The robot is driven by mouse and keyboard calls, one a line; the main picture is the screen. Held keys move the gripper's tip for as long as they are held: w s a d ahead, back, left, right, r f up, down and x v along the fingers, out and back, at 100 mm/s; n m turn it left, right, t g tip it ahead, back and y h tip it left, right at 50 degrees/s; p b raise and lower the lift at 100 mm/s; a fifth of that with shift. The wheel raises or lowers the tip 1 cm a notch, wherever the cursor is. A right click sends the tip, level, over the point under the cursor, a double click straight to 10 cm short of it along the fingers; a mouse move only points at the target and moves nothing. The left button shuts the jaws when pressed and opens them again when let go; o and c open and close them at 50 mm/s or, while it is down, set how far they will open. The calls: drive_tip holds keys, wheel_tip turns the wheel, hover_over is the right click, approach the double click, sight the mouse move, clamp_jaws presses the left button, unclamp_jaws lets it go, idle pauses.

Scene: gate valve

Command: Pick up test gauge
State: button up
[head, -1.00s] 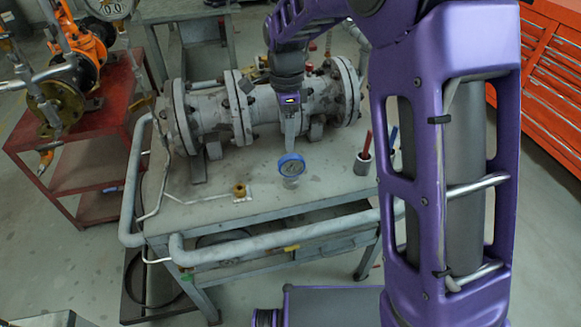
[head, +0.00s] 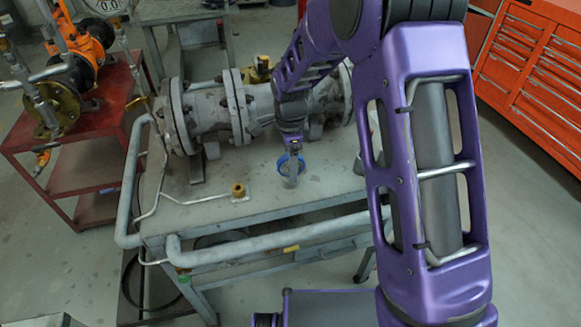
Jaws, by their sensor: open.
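The test gauge, with a blue rim (head: 281,166), stands on the grey workbench (head: 215,208) near its front middle. Its dial face is mostly hidden behind my gripper. My gripper (head: 294,174) points down from above, and its fingers overlap the gauge in the picture. The jaws are open. I cannot tell whether the fingers are around the gauge or only in front of it.
A large grey flanged valve body (head: 205,112) lies along the back of the bench. A small brass fitting (head: 238,190) sits left of the gauge. A grey pipe rail (head: 270,240) runs along the front edge. A red cart (head: 90,180) stands left, orange drawers (head: 535,80) right.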

clamp_jaws()
drive_tip(key=shift+r, duration=0.1)
idle(0.4)
